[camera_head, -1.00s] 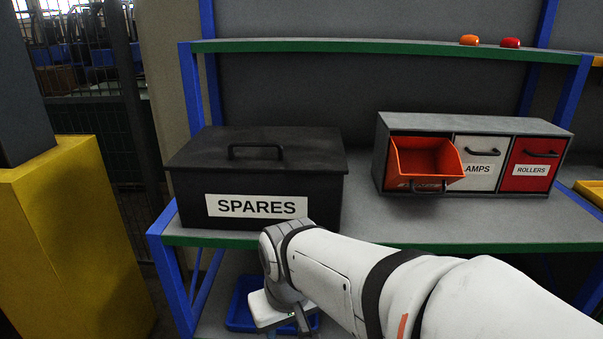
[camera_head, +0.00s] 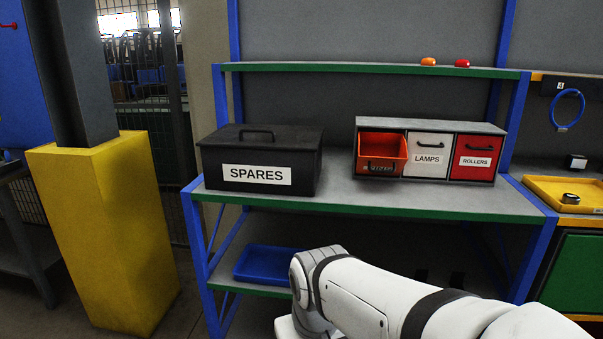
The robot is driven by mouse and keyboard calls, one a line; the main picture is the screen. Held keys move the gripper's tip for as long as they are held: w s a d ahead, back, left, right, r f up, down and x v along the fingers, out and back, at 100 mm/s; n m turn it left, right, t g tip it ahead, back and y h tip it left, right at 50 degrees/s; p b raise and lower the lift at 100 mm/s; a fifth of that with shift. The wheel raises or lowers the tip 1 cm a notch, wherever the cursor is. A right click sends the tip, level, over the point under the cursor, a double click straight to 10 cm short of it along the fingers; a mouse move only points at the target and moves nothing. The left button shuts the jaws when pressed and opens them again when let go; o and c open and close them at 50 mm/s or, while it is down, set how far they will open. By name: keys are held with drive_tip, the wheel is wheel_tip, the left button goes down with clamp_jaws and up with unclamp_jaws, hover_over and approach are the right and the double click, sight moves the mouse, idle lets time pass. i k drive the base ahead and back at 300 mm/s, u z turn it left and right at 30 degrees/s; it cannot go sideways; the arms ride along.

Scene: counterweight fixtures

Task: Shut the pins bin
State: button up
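The orange-red bin (camera_head: 381,146) sits in the left compartment of a grey three-bin cabinet (camera_head: 430,124) on the workbench. It is tilted out at the front, and its open inside shows. Writing on its front is too small and slanted to read. The other two bins, white LAMPS (camera_head: 429,151) and red ROLLERS (camera_head: 473,158), are flush with the cabinet. My white arm reaches in from the lower right, below and in front of the bench. My gripper's fingers are out of frame at the bottom, apart from the bin.
A black lidded SPARES box (camera_head: 258,176) stands left of the cabinet. A blue tray (camera_head: 266,262) lies on the lower shelf. An upper shelf (camera_head: 370,69) runs above. A yellow post base (camera_head: 105,230) stands at left; a yellow tray (camera_head: 566,192) at right. The bench front is clear.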

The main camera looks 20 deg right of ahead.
sight(377, 153)
drive_tip(key=z, duration=1)
drive_tip(key=i, duration=0.95)
drive_tip(key=u, duration=1.5)
drive_tip(key=k, duration=1.4)
drive_tip(key=z, duration=0.75)
